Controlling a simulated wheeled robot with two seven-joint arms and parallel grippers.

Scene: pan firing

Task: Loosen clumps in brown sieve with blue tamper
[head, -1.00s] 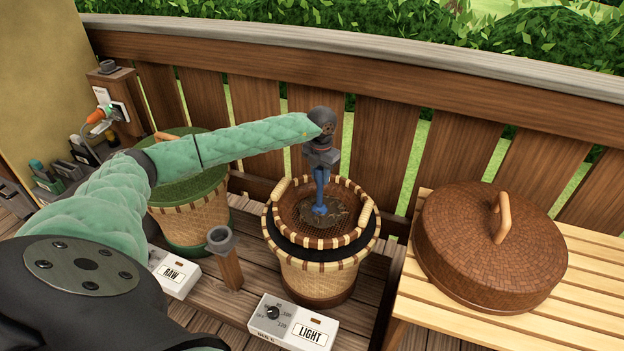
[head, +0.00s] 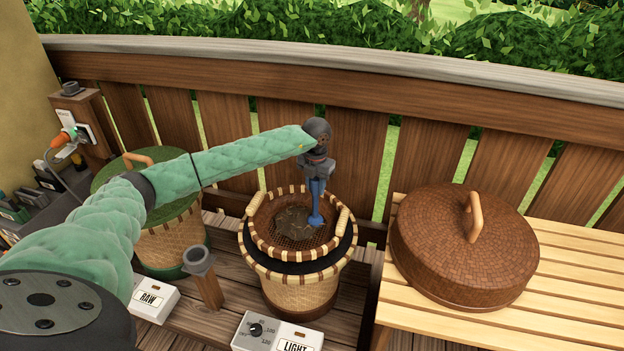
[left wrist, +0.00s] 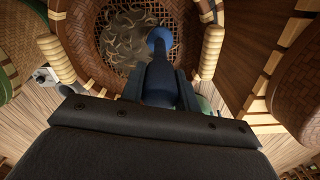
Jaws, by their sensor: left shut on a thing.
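The brown sieve (head: 262,238) sits in the top of a round woven basket (head: 300,288) with a black band. Dark clumps (head: 294,222) lie on its mesh, left of the tamper in the head view. My left gripper (head: 318,178) is shut on the blue tamper (head: 316,204), which points down into the sieve at its right side. In the left wrist view the tamper (left wrist: 160,85) ends beside the curled, stringy clumps (left wrist: 130,38). I cannot tell whether its end touches the mesh. My right gripper is not in view.
A brown domed lid (head: 465,245) with a handle lies on the slatted bench (head: 570,270) to the right. A green-lidded basket (head: 170,245) stands at the left. A post with a ring (head: 203,275) and labelled boxes (head: 270,333) stand in front. A wooden fence closes the back.

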